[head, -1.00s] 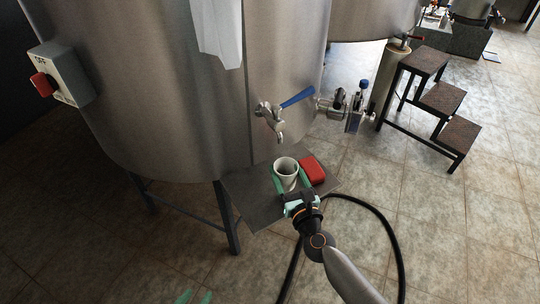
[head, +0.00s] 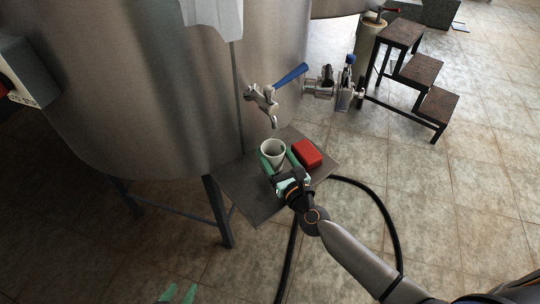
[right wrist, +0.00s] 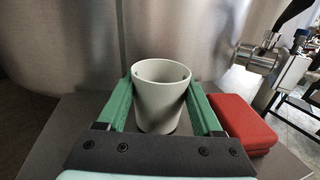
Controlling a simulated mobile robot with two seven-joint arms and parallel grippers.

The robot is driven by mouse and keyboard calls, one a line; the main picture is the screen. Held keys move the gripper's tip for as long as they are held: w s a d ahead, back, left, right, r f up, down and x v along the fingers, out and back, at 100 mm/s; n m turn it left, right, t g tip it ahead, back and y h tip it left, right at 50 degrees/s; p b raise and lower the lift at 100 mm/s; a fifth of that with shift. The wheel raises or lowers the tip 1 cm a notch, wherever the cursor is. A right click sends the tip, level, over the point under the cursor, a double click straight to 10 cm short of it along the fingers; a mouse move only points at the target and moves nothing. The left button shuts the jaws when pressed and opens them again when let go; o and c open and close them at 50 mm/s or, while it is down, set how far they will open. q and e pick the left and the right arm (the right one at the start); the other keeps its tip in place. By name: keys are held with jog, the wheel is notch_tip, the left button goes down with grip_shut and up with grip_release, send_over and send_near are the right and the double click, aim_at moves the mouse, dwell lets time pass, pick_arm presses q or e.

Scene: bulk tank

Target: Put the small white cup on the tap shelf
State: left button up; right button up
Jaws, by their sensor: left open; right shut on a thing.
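The small white cup (head: 272,152) is upright at the tap shelf (head: 251,200), below and near the tap (head: 265,103). In the right wrist view the cup (right wrist: 160,97) stands between the green fingers of my right gripper (right wrist: 162,100), which is shut on it. The right gripper (head: 277,163) comes in from the lower right in the head view. I cannot tell for certain whether the cup's base touches the shelf. My left gripper (head: 179,293) shows only as green fingertips at the bottom edge, open and away from the shelf.
A red box (head: 307,153) lies on the shelf right of the cup, and shows close to the right finger in the right wrist view (right wrist: 236,122). The steel tank (head: 150,90) rises behind. A black hose (head: 385,215) and a step stand (head: 416,72) are on the right.

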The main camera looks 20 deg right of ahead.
jog(key=shift+f, duration=0.15)
jog(key=o, duration=1.5)
jog(key=shift+r, duration=0.35)
jog(key=s, duration=0.4)
jog(key=s+d, duration=0.1)
jog(key=s, duration=0.7)
jog(key=shift+d+f+b, duration=0.1)
jog(key=shift+d+b, duration=0.3)
